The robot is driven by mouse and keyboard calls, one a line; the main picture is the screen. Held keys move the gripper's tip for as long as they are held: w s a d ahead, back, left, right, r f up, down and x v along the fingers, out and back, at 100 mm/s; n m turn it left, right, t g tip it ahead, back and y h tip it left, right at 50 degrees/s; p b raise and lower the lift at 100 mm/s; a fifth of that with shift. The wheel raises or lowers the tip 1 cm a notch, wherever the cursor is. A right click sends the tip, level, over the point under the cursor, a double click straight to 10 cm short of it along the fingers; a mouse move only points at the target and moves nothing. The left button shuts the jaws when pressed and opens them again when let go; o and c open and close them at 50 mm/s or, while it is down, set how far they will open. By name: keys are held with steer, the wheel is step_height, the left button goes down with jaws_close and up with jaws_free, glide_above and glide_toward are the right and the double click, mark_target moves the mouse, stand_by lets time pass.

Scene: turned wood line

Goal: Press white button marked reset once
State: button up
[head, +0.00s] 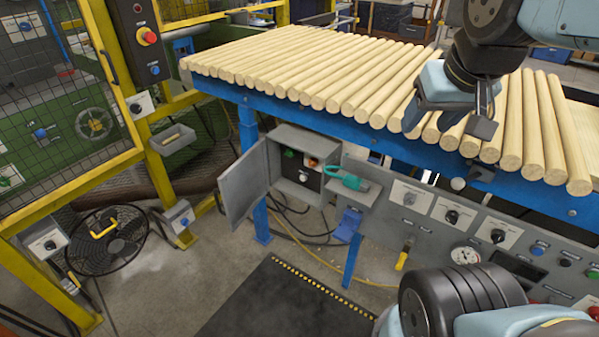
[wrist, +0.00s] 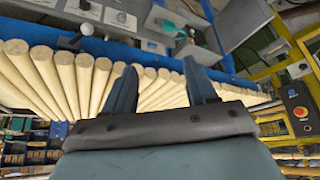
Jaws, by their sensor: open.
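An open grey cabinet (head: 294,139) hangs under the roller table, its door swung to the left. Inside are a green button, an orange-topped part and a small whitish round control (head: 303,174). I cannot read a reset mark on it. A white round knob (head: 458,184) shows below the table's blue beam, and a white ball also shows in the wrist view (wrist: 86,29); neither has a readable mark. My gripper (head: 447,125) is open and empty over the wooden poles, right of the cabinet and apart from it. Its two fingers show in the wrist view (wrist: 160,84).
Turned wooden poles (head: 300,68) lie across the blue-framed table (head: 226,91). A teal tool (head: 347,180) rests on a shelf beside the cabinet. A grey control panel (head: 415,222) runs rightward with dials and switches. A floor fan (head: 105,240) stands left. A dark mat (head: 270,305) lies in front.

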jaws_close()
stand_by(0.3)
stand_by(1.1)
